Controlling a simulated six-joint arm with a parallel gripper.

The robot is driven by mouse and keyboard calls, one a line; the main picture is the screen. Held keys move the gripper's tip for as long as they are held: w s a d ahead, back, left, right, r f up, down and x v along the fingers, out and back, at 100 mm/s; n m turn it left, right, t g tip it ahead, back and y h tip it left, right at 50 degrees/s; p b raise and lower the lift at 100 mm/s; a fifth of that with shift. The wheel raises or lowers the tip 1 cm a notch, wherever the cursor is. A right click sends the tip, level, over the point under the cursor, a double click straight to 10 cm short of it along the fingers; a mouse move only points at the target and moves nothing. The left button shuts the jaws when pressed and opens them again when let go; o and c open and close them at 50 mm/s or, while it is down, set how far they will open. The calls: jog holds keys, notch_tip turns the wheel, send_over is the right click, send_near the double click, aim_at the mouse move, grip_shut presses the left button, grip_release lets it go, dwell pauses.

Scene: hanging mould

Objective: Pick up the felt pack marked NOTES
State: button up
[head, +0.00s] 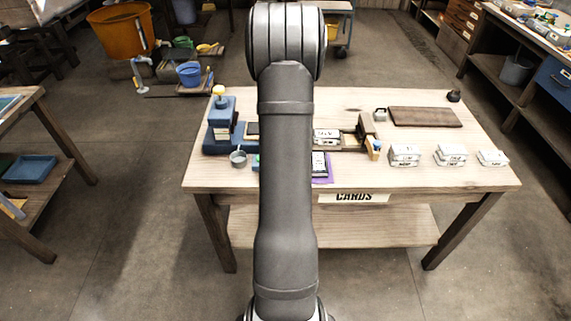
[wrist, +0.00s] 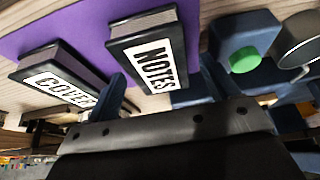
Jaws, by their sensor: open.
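The felt pack marked NOTES (wrist: 152,62) is dark with a white label and lies on a purple mat (wrist: 92,27) in the wrist view. My gripper (wrist: 163,72) is open, one blue finger at each side of the near end of the NOTES pack in the picture. I cannot tell whether the fingers touch it or how far above it they are. In the head view my arm hides the gripper and most of the purple mat (head: 327,180).
A blue block with a green button (wrist: 244,60) and a round metal thing (wrist: 302,40) are at the right of the wrist view. In the head view, the wooden table (head: 455,178) also holds a blue press (head: 222,120), several white stacks (head: 404,155) and a brown board (head: 425,117).

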jog(key=shift+f, duration=0.15)
jog(key=c, duration=1.1)
jog(key=shift+c, duration=0.2)
